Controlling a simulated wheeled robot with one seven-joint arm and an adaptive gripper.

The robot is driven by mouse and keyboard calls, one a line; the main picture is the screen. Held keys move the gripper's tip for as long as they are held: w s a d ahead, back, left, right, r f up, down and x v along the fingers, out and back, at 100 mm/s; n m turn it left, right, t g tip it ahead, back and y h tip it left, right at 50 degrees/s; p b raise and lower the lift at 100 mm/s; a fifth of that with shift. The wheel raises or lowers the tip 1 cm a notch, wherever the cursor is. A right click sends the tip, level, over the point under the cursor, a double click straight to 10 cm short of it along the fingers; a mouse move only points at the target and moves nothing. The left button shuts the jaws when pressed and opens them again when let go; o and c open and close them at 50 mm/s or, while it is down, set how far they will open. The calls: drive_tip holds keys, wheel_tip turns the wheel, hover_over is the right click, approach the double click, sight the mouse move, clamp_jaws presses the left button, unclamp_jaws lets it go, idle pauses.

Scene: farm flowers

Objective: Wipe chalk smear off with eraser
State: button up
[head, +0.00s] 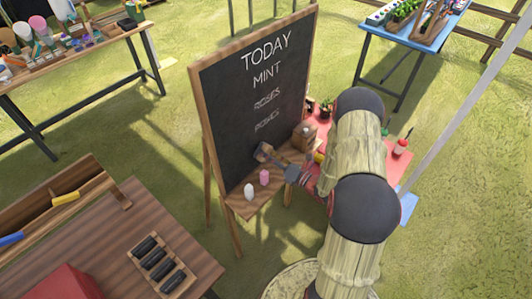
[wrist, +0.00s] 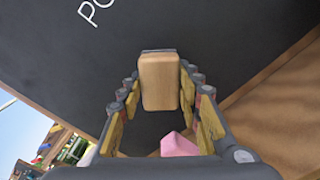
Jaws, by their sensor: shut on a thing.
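The chalkboard (head: 225,115) stands on a wooden easel and reads TODAY and MINT in clear white letters. Below these are a smudged word ROSES (head: 267,99) and a fainter, blurred line (head: 267,121). My gripper (head: 272,158) is at the lower part of the board, just above the easel ledge. It is shut on the eraser (wrist: 160,85), a wooden block with a dark edge on its far side. The eraser also shows in the head view (head: 262,151), close to the board. I cannot tell whether it touches the board. Part of a letter line (wrist: 95,10) shows in the wrist view.
A pink chalk (head: 264,177) and a white chalk (head: 249,191) stand on the ledge (head: 245,208) below my gripper. A red table (head: 345,125) stands behind my arm; a brown table (head: 120,235) is front left.

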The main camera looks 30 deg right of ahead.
drive_tip(key=shift+p+v, duration=0.3)
drive_tip(key=shift+v, duration=2.35)
drive_tip(key=shift+d, duration=0.15)
drive_tip(key=v, duration=0.3)
drive_tip(key=shift+r, duration=0.1)
